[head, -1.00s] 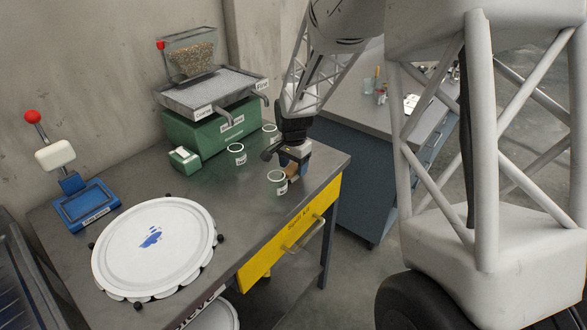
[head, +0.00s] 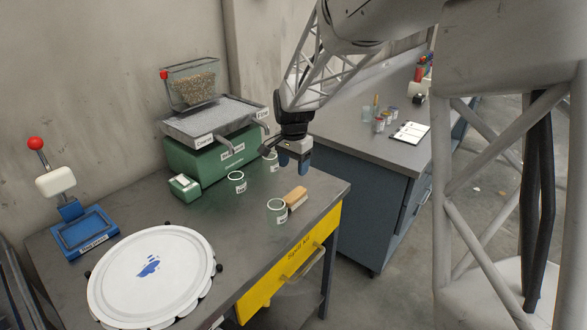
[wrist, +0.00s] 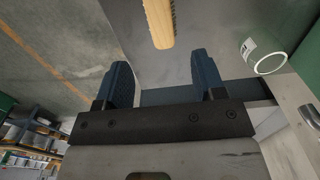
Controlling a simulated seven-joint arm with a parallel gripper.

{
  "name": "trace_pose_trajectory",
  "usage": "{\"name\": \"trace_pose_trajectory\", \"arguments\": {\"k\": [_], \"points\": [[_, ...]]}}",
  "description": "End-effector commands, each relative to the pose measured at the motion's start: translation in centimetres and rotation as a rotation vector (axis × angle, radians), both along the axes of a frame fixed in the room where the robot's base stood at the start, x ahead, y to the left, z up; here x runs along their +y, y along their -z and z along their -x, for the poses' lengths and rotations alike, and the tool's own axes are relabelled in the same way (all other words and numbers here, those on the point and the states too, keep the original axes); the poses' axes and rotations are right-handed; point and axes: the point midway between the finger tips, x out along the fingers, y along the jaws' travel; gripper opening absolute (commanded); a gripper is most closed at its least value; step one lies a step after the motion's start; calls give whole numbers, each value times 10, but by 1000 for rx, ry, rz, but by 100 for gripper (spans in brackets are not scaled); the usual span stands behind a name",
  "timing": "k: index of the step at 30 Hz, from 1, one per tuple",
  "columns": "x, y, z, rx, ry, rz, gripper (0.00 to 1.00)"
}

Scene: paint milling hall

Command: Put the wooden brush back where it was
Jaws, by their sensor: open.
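The wooden brush (head: 296,197) lies on the metal table, close behind and to the right of a small labelled cup (head: 277,211) near the table's right front edge. In the wrist view the brush (wrist: 159,22) shows at the top, beyond my fingertips, with dark bristles along one side. My gripper (head: 294,170) is open and empty, above the table and apart from the brush. Its two blue fingers (wrist: 163,75) are spread in the wrist view, with nothing between them.
More cups (head: 236,182) stand on the table, one near the green shaker machine (head: 203,155). A round white sieve lid (head: 150,275) and a blue press (head: 84,232) are at left. A second bench (head: 365,150) stands behind. The yellow drawer (head: 285,268) is closed.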

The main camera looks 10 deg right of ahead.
Motion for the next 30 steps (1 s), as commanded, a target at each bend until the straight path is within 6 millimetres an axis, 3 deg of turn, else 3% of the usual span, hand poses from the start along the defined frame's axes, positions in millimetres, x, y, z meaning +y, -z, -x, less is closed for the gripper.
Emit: {"name": "trace_pose_trajectory", "arguments": {"k": [22,30], "points": [[-1,-1,2,-1,-4,0,63],[-11,-21,28,-18,-53,-1,63]]}}
